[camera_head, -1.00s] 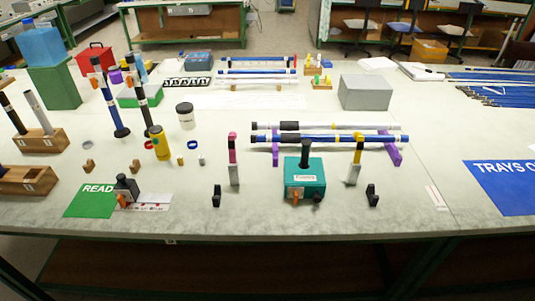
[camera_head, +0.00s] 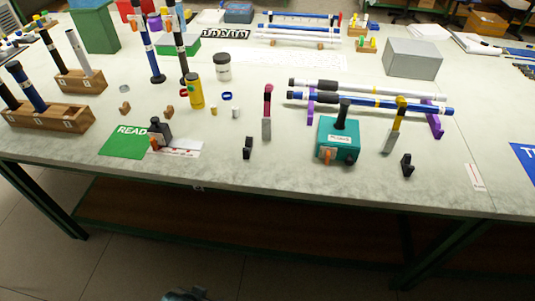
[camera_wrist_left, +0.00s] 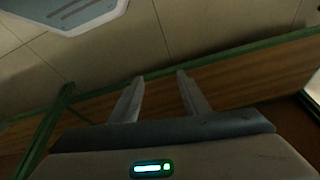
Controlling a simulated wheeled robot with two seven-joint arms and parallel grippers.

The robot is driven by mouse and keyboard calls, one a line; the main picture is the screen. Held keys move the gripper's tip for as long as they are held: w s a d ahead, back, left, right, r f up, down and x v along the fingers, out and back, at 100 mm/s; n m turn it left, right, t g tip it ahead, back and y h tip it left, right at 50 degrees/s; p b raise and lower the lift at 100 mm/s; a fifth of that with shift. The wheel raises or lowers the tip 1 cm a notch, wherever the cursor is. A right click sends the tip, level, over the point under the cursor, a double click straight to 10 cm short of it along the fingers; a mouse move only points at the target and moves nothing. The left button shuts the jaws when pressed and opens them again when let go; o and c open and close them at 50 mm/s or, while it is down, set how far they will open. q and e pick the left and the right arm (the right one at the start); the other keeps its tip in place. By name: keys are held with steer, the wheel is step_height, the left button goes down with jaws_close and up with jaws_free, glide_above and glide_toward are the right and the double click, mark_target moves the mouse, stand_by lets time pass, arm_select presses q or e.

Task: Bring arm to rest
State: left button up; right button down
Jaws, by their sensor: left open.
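My left gripper (camera_wrist_left: 160,76) shows in the left wrist view with its two fingers apart and nothing between them. It hangs in front of a green-edged bench, above a tiled floor, clear of the bench things. A small dark part at the bottom edge of the head view looks like part of my own body; which part I cannot tell. My right gripper is in neither view.
The grey bench top (camera_head: 260,185) carries wooden racks (camera_head: 45,118) with upright rods, a teal box (camera_head: 337,140), and rods lying on purple supports (camera_head: 434,120). A yellow container (camera_head: 195,91) stands mid-left. The front bench strip is mostly clear.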

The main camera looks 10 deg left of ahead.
arm_select(q)
step_height(320, 180, down, 28)
steer(key=s+d+t+b, duration=0.1)
steer(key=s+d+b, duration=0.1)
steer(key=b, duration=0.3)
steer(key=shift+s+h, duration=0.2)
steer(key=shift+h, duration=0.1)
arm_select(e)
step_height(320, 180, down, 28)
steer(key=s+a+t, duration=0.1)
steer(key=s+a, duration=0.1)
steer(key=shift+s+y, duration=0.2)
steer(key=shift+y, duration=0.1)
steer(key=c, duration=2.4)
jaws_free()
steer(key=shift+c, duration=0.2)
